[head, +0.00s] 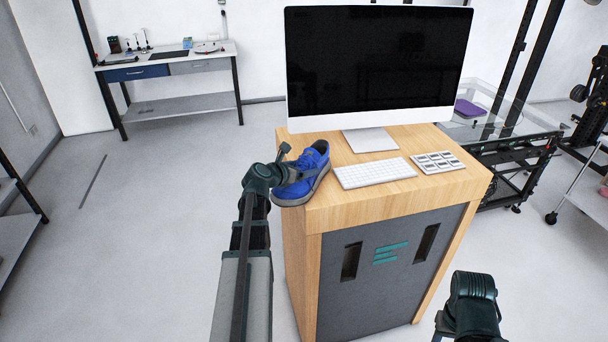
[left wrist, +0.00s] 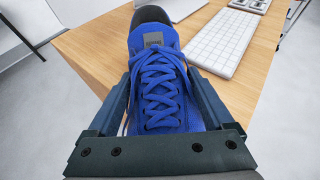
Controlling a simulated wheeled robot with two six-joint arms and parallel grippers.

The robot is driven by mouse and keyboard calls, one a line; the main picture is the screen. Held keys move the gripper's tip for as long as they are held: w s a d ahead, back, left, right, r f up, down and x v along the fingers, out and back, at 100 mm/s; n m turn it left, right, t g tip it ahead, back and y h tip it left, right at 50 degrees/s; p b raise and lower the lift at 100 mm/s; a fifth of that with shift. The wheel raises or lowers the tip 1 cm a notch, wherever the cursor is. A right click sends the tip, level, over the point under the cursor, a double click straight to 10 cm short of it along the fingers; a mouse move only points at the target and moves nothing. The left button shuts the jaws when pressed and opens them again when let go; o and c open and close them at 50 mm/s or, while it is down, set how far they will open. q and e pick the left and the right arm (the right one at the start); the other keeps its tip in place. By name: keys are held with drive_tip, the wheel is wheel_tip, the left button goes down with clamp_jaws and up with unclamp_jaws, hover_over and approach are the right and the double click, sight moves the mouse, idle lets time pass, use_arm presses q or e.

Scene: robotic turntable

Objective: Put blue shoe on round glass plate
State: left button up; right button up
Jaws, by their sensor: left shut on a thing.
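I cannot tell whether the sole touches the wood. My right arm shows at the lower right, but its fingers do not show. I cannot make out a round glass plate; a glass-topped surface (head: 485,128) stands behind the cabinet at right.
The wooden cabinet (head: 335,210) bears a large monitor (head: 375,65), a white keyboard (head: 374,173) and a small keypad (head: 438,162). A purple item (head: 469,108) lies on the glass surface. A workbench (head: 172,64) stands at back left. The floor at left is mostly clear.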

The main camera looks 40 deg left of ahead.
use_arm(q)
drive_tip(key=shift+f, duration=0.15)
drive_tip(key=o, duration=1.5)
wheel_tip(320, 180, up, 5)
drive_tip(key=p, duration=0.5)
hover_over(282, 189)
drive_tip(key=shift+w+f, duration=0.2)
drive_tip(key=shift+w, duration=0.2)
drive_tip(key=shift+s+r, duration=0.15)
drive_tip(key=shift+s, duration=0.3)
